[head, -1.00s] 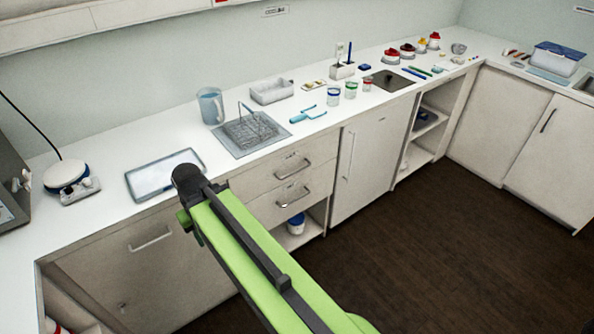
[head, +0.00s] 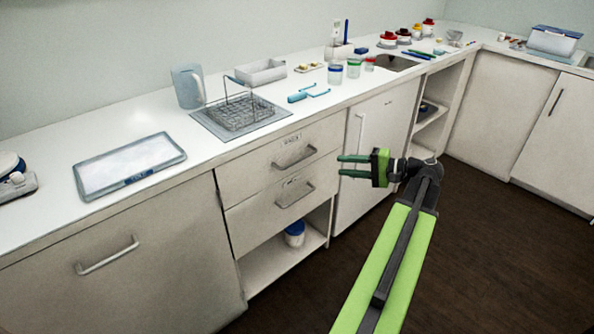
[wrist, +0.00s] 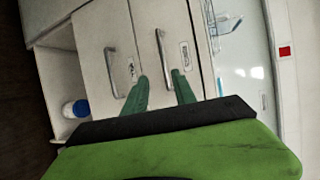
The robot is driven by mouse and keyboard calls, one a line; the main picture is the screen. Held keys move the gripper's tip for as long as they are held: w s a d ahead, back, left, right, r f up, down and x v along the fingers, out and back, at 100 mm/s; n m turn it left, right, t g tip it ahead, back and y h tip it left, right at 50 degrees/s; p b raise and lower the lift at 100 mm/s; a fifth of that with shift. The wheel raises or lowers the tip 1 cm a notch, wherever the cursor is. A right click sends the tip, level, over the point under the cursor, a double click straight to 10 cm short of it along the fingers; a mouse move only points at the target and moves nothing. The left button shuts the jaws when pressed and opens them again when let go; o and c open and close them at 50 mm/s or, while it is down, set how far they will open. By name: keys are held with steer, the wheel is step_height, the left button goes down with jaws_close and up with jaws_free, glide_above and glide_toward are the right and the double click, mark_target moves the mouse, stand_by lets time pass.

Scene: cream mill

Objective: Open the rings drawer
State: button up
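Two white drawers are stacked under the counter, and both look closed. The upper drawer (head: 259,163) has a bar handle (head: 295,157) and a small label, and so does the lower drawer (head: 250,216) with its handle (head: 295,194). I cannot read clearly which label says rings. My gripper (head: 340,166) is to the right of both handles, in front of the cabinet, fingers pointing left. It is open and empty. In the wrist view, the upper handle (wrist: 163,50) and lower handle (wrist: 111,72) show beyond the parted fingertips (wrist: 160,77), apart from them.
An open shelf below the drawers holds a blue-lidded white tub (head: 295,234). A closed cabinet door (head: 376,150) is right of the drawers, and another with a handle (head: 107,256) is left. A wire rack (head: 240,113) stands on the counter above. The floor (head: 480,250) in front is clear.

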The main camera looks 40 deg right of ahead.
mark_target(302, 159)
steer(key=b+x, duration=0.1)
steer(key=x, duration=0.4)
steer(key=b+x, duration=0.1)
steer(key=x, duration=0.4)
steer(key=d+b+x, duration=0.1)
steer(key=x, duration=0.5)
steer(key=shift+w+a+r, duration=0.1)
steer(key=shift+w+r, duration=0.05)
steer(key=shift+w, duration=0.15)
jaws_close()
stand_by(0.8)
